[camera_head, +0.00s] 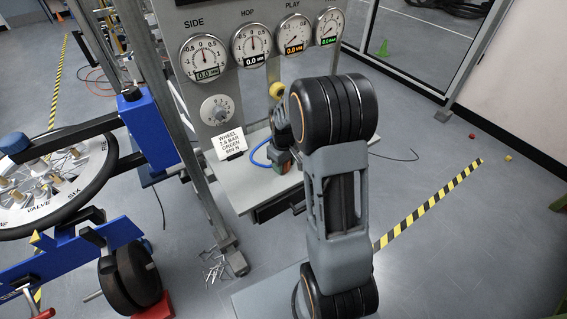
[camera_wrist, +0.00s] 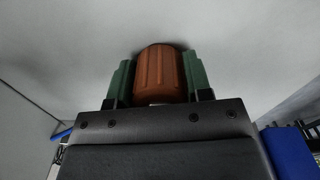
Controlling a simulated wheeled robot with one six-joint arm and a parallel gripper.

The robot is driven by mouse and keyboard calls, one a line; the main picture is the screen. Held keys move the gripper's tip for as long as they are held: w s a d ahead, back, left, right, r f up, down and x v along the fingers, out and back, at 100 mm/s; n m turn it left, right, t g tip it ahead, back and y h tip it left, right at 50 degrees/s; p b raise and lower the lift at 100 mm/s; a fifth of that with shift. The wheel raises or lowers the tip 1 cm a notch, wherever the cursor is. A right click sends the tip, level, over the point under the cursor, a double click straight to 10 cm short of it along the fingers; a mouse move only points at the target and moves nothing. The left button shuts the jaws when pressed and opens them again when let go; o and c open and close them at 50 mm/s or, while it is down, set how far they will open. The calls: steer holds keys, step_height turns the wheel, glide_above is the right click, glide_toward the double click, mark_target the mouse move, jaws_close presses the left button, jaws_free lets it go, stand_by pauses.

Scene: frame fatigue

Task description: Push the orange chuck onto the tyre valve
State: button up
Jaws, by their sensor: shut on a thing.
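The orange chuck (camera_wrist: 162,72) is a ribbed cylinder held between the green fingers of my gripper (camera_wrist: 160,80) in the wrist view. A finger presses on each side of it. In the head view my gripper (camera_head: 283,158) is partly hidden behind my own arm, above the grey shelf below the gauge panel. Only a small bit of orange shows there. The wheel (camera_head: 92,178) with its black tyre and white lettered disc, reading "VALVE" among other words, lies at the left, well apart from my gripper. I cannot make out the tyre valve itself.
A panel with several round gauges (camera_head: 252,44) stands behind the grey shelf (camera_head: 243,190). A blue hose (camera_head: 259,152) curls on the shelf. Metal posts and a blue clamp block (camera_head: 147,130) stand between shelf and wheel. The floor at the right is mostly clear, with striped tape (camera_head: 430,203).

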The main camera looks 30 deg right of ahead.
steer(key=shift+r, duration=0.55)
step_height(320, 180, up, 2)
steer(key=shift+r+b, duration=0.15)
steer(key=shift+b, duration=0.15)
steer(key=a+r, duration=0.4)
steer(key=a, duration=0.3)
steer(key=s+a+r+b, duration=0.1)
steer(key=a+r, duration=0.4)
steer(key=a, duration=0.2)
steer(key=shift+s+r, duration=0.3)
